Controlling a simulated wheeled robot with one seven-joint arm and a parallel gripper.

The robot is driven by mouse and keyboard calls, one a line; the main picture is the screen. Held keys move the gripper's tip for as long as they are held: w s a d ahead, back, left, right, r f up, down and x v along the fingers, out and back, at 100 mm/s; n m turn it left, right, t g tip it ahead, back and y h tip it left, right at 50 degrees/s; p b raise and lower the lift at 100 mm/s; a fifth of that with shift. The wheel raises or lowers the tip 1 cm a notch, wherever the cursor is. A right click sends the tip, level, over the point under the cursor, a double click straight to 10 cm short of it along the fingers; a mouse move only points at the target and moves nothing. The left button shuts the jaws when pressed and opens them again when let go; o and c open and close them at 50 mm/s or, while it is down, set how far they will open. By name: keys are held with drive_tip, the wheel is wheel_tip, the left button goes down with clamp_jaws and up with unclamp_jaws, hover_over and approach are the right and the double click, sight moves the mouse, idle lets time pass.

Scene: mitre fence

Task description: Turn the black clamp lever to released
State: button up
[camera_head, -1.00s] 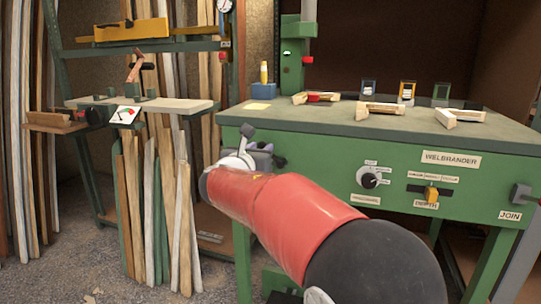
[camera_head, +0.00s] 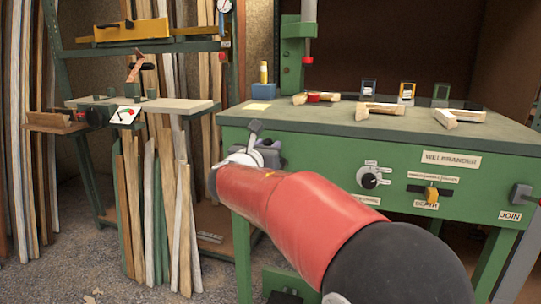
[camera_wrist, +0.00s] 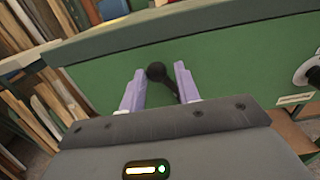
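In the wrist view a black lever with a round ball end (camera_wrist: 157,72) stands out in front of the green bench face. My gripper (camera_wrist: 158,82) has two lilac fingers, spread apart. The ball end shows between the fingertips, with a visible gap on each side. The lower part of the lever runs down toward the right finger, and its base is hidden by my gripper. In the head view my red arm covers this part of the bench, and my gripper (camera_head: 264,146) is mostly hidden behind the wrist.
The green bench (camera_head: 310,150) carries a grey dial (camera_head: 371,178), a yellow slider (camera_head: 431,194) and a dark lever (camera_head: 521,195) by the JOIN label. Wooden joints (camera_head: 380,111) lie on top. A rack with a shelf (camera_head: 185,105) and upright boards stands at left.

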drive_tip(key=shift+s+d+r, duration=0.15)
drive_tip(key=shift+d, duration=0.3)
drive_tip(key=shift+s+d+r, duration=0.1)
drive_tip(key=shift+s+d, duration=0.05)
drive_tip(key=shift+d, duration=0.45)
drive_tip(key=shift+s+d+b, duration=0.35)
drive_tip(key=shift+d+b, duration=0.25)
drive_tip(key=shift+d, duration=0.2)
